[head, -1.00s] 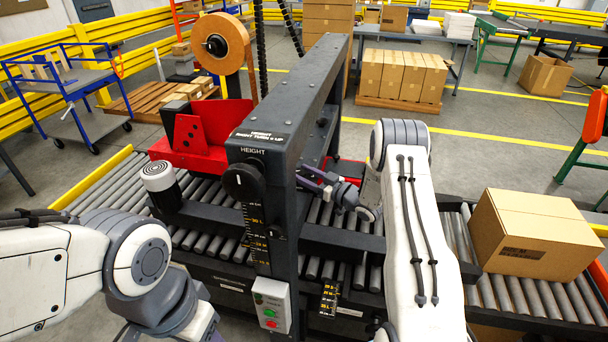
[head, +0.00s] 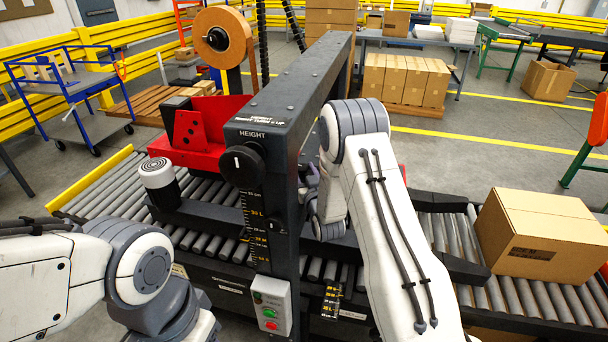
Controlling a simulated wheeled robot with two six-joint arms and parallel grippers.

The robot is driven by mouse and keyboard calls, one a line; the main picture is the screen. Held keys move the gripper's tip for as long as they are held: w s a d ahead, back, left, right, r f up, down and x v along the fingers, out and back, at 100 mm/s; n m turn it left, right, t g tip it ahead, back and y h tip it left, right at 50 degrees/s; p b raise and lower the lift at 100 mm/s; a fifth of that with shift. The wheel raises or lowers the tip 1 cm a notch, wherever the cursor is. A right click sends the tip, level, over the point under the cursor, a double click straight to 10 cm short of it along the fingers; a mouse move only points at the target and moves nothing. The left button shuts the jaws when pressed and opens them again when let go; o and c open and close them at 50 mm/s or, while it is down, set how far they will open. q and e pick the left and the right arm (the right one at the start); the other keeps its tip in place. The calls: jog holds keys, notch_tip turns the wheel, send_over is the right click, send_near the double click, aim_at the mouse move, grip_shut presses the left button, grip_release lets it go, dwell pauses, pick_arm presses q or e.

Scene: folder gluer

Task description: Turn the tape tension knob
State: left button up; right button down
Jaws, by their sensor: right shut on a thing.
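My right gripper (head: 308,182) reaches in behind the dark post of the machine, and only a small part shows between the post and my right wrist. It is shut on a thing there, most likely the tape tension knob. The fingertips and the knob are hidden. A black round knob (head: 242,166) with a white mark sits on the front of the post under the label HEIGHT; no gripper touches it. My left arm shows at the lower left, but its gripper is out of view.
A tape roll (head: 222,38) stands above the red tape head (head: 193,135). The post carries a button box (head: 271,307) with green and red buttons. A closed carton (head: 540,235) rests on the rollers at the right. The dark crossbeam (head: 300,75) runs beside my right arm.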

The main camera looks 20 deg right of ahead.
jog(key=shift+r+h, duration=0.1)
jog(key=shift+h, duration=0.2)
jog(key=shift+c, duration=1.3)
grip_release()
jog(key=shift+s+a+b, duration=0.1)
jog(key=shift+s+b, duration=0.2)
jog(key=shift+s, duration=0.15)
jog(key=s+a+b, duration=0.1)
jog(key=s+b, duration=0.2)
jog(key=s, duration=0.6)
jog(key=shift+s, duration=0.25)
